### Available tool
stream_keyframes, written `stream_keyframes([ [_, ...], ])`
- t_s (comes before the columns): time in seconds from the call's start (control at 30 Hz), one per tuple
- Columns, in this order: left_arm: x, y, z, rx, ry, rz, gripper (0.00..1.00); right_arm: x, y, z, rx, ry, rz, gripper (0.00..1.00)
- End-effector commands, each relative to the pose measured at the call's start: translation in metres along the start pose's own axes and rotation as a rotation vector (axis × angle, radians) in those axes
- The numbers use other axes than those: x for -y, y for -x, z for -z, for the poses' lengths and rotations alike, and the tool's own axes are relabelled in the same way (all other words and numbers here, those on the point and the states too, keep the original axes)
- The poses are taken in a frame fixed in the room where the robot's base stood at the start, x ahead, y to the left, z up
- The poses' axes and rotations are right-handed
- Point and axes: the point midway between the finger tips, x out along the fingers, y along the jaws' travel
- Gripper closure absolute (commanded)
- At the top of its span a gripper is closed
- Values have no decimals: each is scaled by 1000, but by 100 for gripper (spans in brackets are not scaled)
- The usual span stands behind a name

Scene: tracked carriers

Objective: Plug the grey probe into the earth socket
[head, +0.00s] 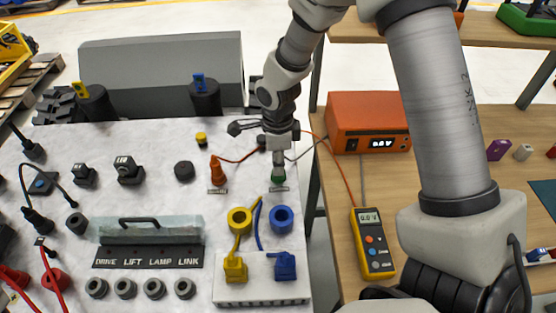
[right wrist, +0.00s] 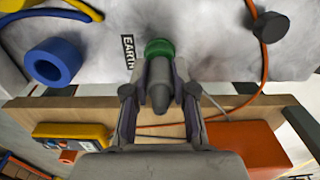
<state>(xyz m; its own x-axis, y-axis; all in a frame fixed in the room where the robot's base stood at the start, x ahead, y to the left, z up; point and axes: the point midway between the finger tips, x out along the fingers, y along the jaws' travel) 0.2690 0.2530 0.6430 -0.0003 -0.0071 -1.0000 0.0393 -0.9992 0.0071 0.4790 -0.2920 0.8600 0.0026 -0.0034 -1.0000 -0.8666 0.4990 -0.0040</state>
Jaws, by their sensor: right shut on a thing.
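My right gripper (head: 278,158) points down over the green earth socket (head: 278,175) on the white panel. In the right wrist view my right gripper (right wrist: 160,88) is shut on the grey probe (right wrist: 159,75), a tapered body between its two fingers. The probe's wide end meets the green ring of the earth socket (right wrist: 158,46) in that view, in line with it. The contact hides whether it is fully seated. The "EARTH" label (right wrist: 128,51) lies beside the socket. My left gripper is not in view.
An orange probe (head: 217,171) stands left of the earth socket, with a red lead. A yellow ring (head: 240,220) and a blue ring (head: 281,218) lie nearer. An orange meter box (head: 367,122) and yellow multimeter (head: 372,243) are on the wooden table, right.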

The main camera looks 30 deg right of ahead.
Motion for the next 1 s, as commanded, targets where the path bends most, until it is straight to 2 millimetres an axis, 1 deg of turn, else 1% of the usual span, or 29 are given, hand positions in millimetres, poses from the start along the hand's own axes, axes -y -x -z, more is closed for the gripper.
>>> stream_keyframes([
  [0.37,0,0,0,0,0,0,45,0,0,0,0,0,0,100],
  [0.7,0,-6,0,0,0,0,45,0,-7,0,0,0,0,100],
  [0.73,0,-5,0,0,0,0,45,0,-6,0,0,0,0,68],
  [0.8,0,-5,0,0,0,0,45,0,-6,0,0,0,0,45],
  [1.0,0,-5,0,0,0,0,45,0,-6,0,0,0,0,45],
])
